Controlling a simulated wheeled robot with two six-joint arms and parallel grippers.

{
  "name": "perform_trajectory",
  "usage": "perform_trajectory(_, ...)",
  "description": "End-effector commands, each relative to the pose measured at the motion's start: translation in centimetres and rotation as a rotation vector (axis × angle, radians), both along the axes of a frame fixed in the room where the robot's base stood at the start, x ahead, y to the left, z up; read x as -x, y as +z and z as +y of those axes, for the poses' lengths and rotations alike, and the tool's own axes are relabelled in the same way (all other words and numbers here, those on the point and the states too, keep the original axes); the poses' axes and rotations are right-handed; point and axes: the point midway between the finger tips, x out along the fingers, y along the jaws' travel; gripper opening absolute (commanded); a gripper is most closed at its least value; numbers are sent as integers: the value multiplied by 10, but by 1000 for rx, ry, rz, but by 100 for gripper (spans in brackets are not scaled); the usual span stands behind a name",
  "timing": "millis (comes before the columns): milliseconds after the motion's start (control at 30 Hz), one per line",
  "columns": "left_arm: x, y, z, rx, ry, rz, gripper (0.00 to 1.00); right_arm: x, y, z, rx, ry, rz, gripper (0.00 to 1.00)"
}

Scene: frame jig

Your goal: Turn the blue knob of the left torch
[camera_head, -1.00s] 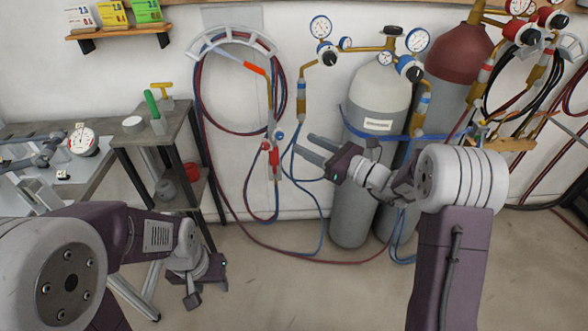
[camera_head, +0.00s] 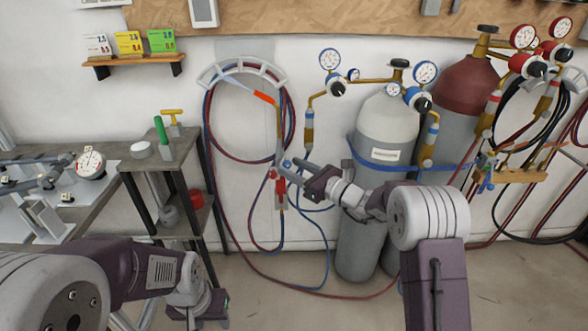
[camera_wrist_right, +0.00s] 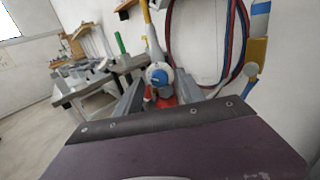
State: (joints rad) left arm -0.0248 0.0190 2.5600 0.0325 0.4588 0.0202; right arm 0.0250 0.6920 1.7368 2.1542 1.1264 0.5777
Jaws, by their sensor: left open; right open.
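The left torch (camera_head: 279,130) hangs upright on the wall by the coiled hoses, with an orange section near its top. Its blue knob (camera_wrist_right: 159,77) shows in the right wrist view, round with a pale face. A red knob (camera_head: 281,187) sits just below. My left gripper (camera_head: 205,312) is low at the bottom left, away from the torch, open.
Grey cylinders (camera_head: 365,215) stand right of the torch, with gauges (camera_head: 329,60) above. Red and blue hoses (camera_head: 209,135) loop around the torch. A small shelf stand (camera_head: 180,148) is at left, beside a workbench (camera_head: 105,190).

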Motion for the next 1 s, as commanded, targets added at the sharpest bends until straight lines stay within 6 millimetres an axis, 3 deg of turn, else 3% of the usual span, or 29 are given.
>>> perform_trajectory(67,0,0,0,0,0,0,46,0,0,0,0,0,0,46)
perform_trajectory(100,0,0,0,0,0,0,46,0,0,0,0,0,0,40)
perform_trajectory(233,0,0,0,0,0,0,46,0,0,0,0,0,0,4)
perform_trajectory(267,0,0,0,0,0,0,46,0,0,0,0,0,0,0)
perform_trajectory(667,0,5,0,0,0,0,46,1,1,0,-45,1,44,0)
perform_trajectory(1000,0,22,0,0,0,0,46,1,3,0,-237,1,233,0)
